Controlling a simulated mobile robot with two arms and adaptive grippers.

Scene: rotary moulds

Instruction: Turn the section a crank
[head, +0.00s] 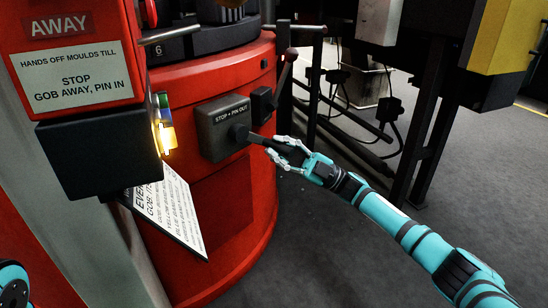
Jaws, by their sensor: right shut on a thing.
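A dark grey box (221,140) marked "STOP • PIN OUT" is fixed to the side of the round red machine body. A dark lever (250,136) comes out of a hub on its front and points right and slightly down. My right gripper (281,146) is shut on the outer end of this lever; its fingers hide the tip. I see no part labelled as the section a crank. Only a teal piece of my left arm shows in the lower left corner; its gripper is out of view.
Behind the box, a second lever (284,75) with a dark red knob rises from a small black box. An "AWAY" sign panel (78,55) stands at left, with a lit yellow lamp (164,135) beside it. Black frames and cables are at right. Grey floor (330,250) is clear.

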